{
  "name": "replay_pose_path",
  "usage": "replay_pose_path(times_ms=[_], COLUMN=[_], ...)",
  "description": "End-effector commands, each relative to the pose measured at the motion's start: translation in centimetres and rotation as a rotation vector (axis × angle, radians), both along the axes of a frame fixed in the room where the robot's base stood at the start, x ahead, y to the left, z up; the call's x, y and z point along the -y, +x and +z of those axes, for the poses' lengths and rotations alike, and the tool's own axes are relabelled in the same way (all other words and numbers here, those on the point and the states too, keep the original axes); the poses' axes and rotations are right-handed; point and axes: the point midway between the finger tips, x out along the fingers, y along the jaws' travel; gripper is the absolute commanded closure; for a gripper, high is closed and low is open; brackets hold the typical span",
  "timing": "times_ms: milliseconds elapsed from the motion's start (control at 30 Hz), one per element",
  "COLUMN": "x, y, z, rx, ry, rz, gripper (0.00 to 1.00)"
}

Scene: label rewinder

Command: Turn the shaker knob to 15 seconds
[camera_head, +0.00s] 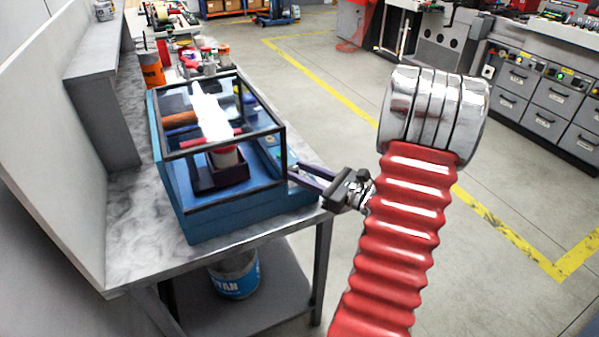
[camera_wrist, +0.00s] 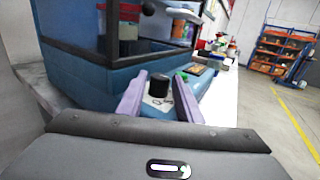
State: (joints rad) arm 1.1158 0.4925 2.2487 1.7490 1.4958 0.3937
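The shaker (camera_head: 186,215) is a blue box with a black-framed clear cover, standing on the marbled bench at left in the head view. Its blue body (camera_wrist: 84,80) fills the left of the wrist view. A black knob (camera_wrist: 157,86) stands on a pale dial plate on the shaker's front ledge. My gripper (camera_head: 293,172) reaches the shaker's right side in the head view, where the knob is hidden. In the wrist view my gripper (camera_wrist: 161,98) has its two purple fingers apart, one either side of the knob, with gaps showing. The knob's pointer cannot be made out.
The bench (camera_head: 125,253) has its edge just below the shaker. Jars and cans (camera_head: 205,58) stand behind it. A grey shelf (camera_head: 105,105) runs along the left wall. A blue-labelled bucket (camera_head: 235,277) sits underneath. The floor to the right is open.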

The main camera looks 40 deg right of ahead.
Motion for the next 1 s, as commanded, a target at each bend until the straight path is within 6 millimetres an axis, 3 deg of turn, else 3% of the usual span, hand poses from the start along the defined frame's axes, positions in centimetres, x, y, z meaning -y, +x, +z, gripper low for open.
replay_pose_path(times_ms=[400, 833, 1000], x=[-0.2, -0.19, -0.16], y=[0.76, 0.75, 0.74], z=[0.01, 0.01, 0.01], rx=[0.0, 0.0, 0.0], ry=[0.0, 0.0, 0.0], rz=[0.0, 0.0, 0.004], gripper=[0.68, 0.97, 0.98])
